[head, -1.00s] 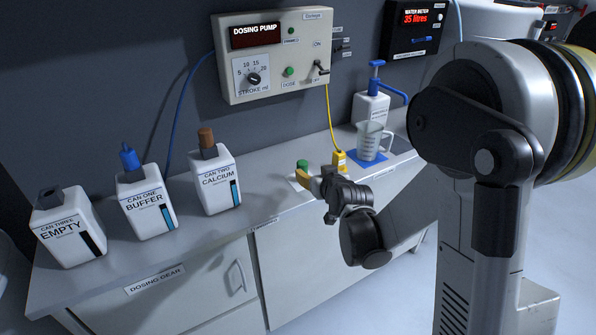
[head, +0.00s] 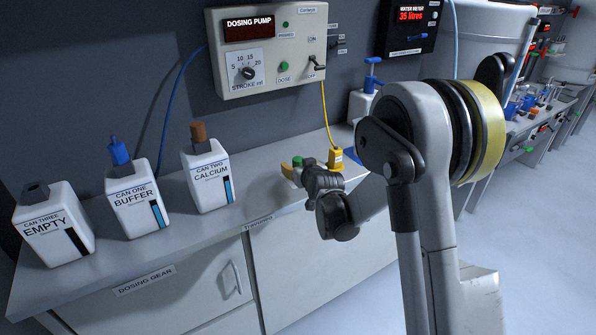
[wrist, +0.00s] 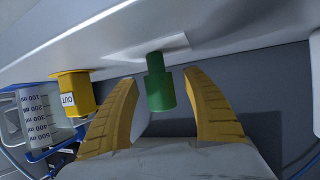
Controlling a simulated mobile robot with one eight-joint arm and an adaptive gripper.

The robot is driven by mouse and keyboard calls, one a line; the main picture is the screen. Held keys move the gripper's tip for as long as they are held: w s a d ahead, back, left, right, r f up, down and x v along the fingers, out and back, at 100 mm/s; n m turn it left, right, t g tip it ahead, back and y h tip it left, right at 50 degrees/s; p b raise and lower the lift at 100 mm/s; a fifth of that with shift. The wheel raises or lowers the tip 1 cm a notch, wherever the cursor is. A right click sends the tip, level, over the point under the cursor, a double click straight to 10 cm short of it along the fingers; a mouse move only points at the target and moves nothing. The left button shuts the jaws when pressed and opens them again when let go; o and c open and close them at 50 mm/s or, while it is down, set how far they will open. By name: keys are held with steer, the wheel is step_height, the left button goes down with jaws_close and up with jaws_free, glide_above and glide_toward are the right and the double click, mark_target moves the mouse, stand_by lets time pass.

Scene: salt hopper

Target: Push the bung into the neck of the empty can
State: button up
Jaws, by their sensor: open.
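The can labelled "CAN THREE EMPTY" (head: 52,230) stands upright at the left of the bench, with a dark neck (head: 36,191) on top. In the head view my gripper (head: 294,170) is low at the bench edge beside the bung, partly hiding the pad.
Can one with a blue top (head: 137,205) and can two with a brown top (head: 207,178) stand right of can three. A measuring jug (wrist: 44,115) is nearby. The dosing pump (head: 267,50) hangs above.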

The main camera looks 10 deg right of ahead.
steer(key=shift+s+r, duration=0.1)
steer(key=shift+c, duration=0.5)
jaws_close()
